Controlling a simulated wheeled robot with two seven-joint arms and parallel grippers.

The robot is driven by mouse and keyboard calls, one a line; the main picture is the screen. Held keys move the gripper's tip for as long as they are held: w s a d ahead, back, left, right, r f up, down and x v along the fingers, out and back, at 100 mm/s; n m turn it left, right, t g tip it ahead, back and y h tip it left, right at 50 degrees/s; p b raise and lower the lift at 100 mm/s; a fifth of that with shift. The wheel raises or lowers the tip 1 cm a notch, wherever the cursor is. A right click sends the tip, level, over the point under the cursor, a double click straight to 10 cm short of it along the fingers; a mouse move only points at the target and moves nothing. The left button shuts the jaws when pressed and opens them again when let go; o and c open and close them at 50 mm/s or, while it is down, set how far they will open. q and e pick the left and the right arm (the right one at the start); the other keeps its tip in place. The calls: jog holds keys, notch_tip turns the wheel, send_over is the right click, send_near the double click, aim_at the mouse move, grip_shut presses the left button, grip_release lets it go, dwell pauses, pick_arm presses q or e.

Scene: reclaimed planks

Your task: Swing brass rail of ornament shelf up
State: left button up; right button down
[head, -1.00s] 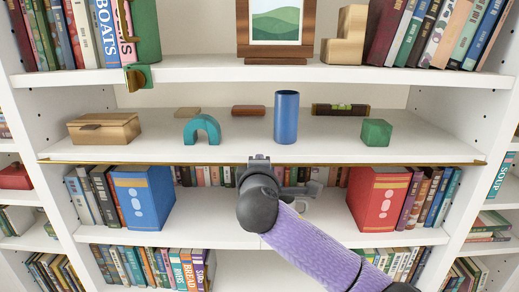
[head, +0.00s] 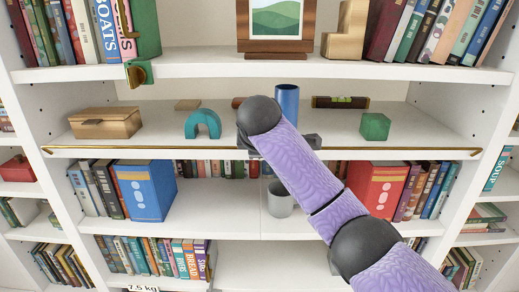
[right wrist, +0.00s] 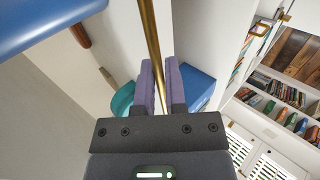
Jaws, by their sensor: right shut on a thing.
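The brass rail (head: 380,151) runs level across the front edge of the ornament shelf (head: 340,128), with bent ends at both sides. In the right wrist view the rail (right wrist: 150,38) passes down between the purple fingertips of my right gripper (right wrist: 160,72), which is shut on it. In the head view my purple and black arm hides most of that gripper and the middle of the rail. My left gripper is in neither view.
Below stand a blue binder (head: 146,190), a grey cup (head: 280,199) and a red binder (head: 375,190).

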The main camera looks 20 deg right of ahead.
jog(key=shift+r, duration=0.1)
dwell(0.4)
jog(key=c, duration=0.7)
grip_release()
jog(key=shift+w, duration=0.1)
jog(key=shift+c, duration=0.2)
